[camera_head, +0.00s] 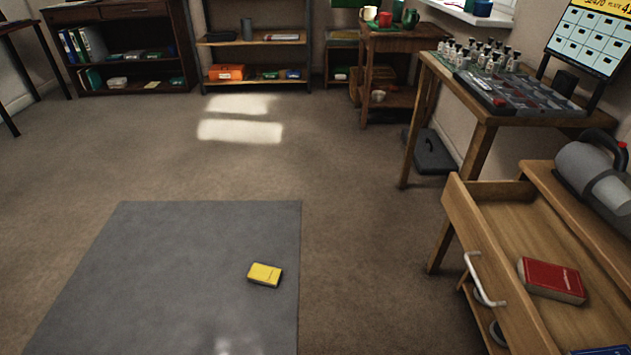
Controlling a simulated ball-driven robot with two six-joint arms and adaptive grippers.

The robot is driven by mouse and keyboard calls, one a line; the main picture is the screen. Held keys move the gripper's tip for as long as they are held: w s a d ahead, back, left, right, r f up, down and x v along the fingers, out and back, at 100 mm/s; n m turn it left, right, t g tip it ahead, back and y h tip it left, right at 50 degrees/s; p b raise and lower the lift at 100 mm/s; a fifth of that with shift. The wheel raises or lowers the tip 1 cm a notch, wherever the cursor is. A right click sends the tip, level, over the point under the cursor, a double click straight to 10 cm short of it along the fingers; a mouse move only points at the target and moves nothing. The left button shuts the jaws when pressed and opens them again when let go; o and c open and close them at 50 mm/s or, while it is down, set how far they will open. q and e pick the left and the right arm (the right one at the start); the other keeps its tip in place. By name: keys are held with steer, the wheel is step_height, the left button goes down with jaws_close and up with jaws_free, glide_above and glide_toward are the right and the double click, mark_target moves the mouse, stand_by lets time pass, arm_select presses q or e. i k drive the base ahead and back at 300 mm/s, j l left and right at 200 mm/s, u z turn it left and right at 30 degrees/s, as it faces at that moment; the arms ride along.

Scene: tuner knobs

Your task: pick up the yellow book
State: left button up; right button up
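A small yellow book (265,274) lies flat on a grey mat (170,270) on the floor, close to the mat's right edge. Its cover faces up and nothing covers it. Neither of my grippers shows in the head view.
An open wooden drawer (459,222) at the right holds a red book (551,280). A wooden table (484,125) with small bottles stands behind it. A dark case (433,153) lies on the floor below. Shelves (252,42) line the back wall. The carpet (345,230) around the mat is clear.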

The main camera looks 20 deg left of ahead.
mark_target(262, 274)
steer(key=u, duration=1.05)
